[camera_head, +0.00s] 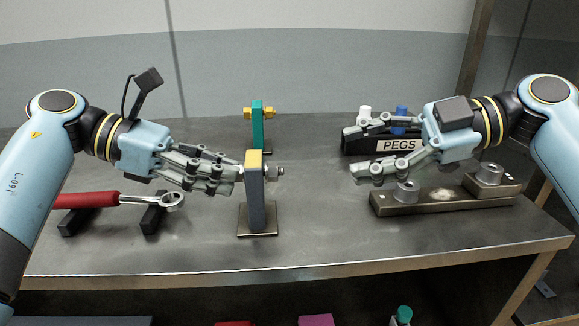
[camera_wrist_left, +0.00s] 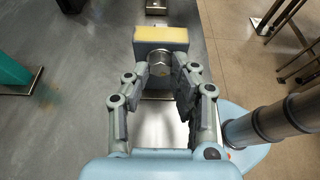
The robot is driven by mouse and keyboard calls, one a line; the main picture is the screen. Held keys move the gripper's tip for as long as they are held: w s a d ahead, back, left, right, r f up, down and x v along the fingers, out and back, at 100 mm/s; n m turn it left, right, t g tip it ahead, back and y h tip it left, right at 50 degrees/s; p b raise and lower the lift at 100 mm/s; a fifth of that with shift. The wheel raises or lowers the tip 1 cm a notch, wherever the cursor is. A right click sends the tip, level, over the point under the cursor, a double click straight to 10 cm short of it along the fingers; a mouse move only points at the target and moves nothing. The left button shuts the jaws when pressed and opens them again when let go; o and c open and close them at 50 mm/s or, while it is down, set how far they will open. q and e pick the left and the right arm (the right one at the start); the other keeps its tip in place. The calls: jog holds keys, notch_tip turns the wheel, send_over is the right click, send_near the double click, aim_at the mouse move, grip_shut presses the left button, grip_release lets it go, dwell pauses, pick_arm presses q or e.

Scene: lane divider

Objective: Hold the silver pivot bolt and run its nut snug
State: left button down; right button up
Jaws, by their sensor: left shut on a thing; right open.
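A grey post with a yellow top (camera_head: 255,190) stands on a square base near the table's middle. The silver pivot bolt passes through its upper part. The bolt's head (camera_wrist_left: 160,66) shows between my left fingertips in the left wrist view. My left gripper (camera_head: 238,177) is shut on this head at the post's left side. The silver nut (camera_head: 274,172) sits on the bolt's threaded end on the right side, with a little thread beyond it; how tight it is I cannot tell. My right gripper (camera_head: 350,152) is open and empty, right of the nut and apart from it.
A red-handled ring wrench (camera_head: 95,200) lies on black rests at left. A teal post (camera_head: 257,125) with a yellow bolt stands behind. A black PEGS box (camera_head: 375,146) and a metal bar with cylinders (camera_head: 440,203) are at right. Table space right of the nut is clear.

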aim_at(283, 170)
jog(key=x, duration=1.1)
jog(key=shift+r, duration=0.1)
grip_shut()
